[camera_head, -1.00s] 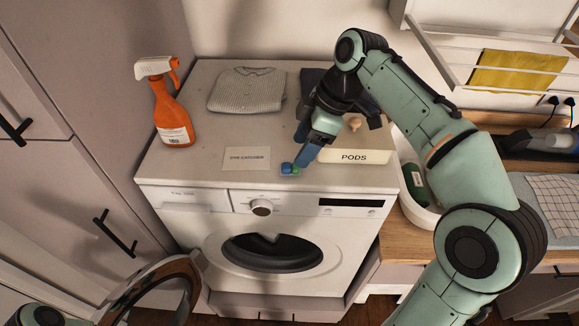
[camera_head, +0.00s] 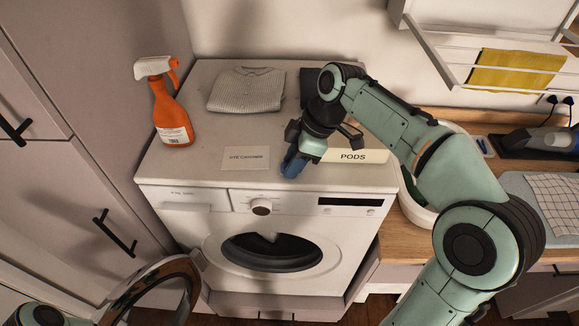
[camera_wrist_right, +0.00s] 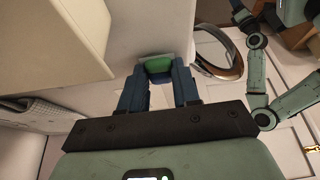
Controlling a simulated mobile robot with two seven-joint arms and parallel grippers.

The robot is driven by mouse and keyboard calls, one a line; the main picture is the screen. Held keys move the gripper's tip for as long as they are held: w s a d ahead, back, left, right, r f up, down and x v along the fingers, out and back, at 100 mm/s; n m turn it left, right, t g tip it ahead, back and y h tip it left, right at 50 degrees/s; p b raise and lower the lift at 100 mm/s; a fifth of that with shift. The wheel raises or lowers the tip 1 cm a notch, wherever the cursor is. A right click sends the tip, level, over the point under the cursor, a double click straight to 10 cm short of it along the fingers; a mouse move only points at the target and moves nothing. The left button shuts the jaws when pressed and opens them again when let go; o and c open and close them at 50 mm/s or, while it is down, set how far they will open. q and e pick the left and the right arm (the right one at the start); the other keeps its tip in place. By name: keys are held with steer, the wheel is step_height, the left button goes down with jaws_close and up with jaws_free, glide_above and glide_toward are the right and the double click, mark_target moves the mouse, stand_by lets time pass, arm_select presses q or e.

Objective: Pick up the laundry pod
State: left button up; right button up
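The laundry pod (camera_wrist_right: 158,64) shows in the right wrist view as a small green piece with a pale edge and dark blue below. It sits between the fingertips of my right gripper (camera_wrist_right: 159,70) and fills the gap. I cannot tell whether the fingers press on it or only stand around it. In the head view my right gripper (camera_head: 292,171) is low over the front edge of the washing machine top and hides the pod. My left gripper is not in view; only a bit of my left arm shows at the bottom left.
The washing machine (camera_head: 215,175) carries an orange spray bottle (camera_head: 171,112), a folded grey sweater (camera_head: 246,90), a flat card (camera_head: 246,158) and the PODS box (camera_head: 355,156), right beside my right gripper. The round door (camera_head: 160,290) stands open at lower left.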

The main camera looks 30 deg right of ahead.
step_height(320, 180, up, 10)
stand_by(0.7)
stand_by(0.5)
